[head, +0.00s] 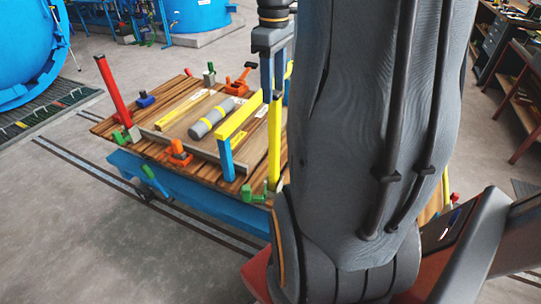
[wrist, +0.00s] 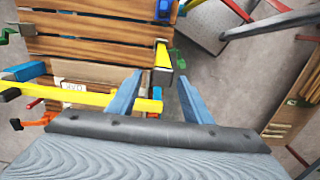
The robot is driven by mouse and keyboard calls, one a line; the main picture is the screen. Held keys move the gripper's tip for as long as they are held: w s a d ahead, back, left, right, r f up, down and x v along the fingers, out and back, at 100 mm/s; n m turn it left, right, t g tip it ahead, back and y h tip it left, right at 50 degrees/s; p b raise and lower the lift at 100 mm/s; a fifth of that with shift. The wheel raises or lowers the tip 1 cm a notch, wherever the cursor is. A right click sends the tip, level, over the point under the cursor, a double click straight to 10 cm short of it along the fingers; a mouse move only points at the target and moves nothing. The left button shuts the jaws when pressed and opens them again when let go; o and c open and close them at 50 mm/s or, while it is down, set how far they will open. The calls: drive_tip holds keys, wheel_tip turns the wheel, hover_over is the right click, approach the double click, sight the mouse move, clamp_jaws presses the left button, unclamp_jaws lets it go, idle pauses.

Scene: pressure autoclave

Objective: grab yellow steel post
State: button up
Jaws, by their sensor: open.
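The yellow steel post (head: 274,145) stands upright at the near right corner of a wooden-topped cart (head: 100,128), with a green clamp (head: 256,192) by its foot. In the wrist view the yellow post (wrist: 162,57) shows from above, with a dark end towards me. My gripper (head: 277,98) points down near the top of the post. Its blue fingers are open and empty. In the wrist view the dark end appears between my fingertips (wrist: 160,76); whether they reach down around it I cannot tell. My arm hides the cart's right side.
A yellow bar (head: 238,118) runs beside the post, above a short blue post (head: 226,158); the bar crosses below my left finger (wrist: 90,97). A red post (head: 110,90) stands at the far left corner. A grey cylinder (head: 211,117) and orange clamps lie on the cart. Floor at left is free.

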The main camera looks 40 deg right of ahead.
sight(275, 113)
drive_tip(key=shift+f, duration=1.45)
drive_tip(key=f, duration=0.1)
drive_tip(key=f+p, duration=0.2)
drive_tip(key=f, duration=0.1)
drive_tip(key=shift+s+a, duration=0.1)
drive_tip(key=shift+s, duration=0.25)
drive_tip(key=shift+f, duration=0.65)
clamp_jaws()
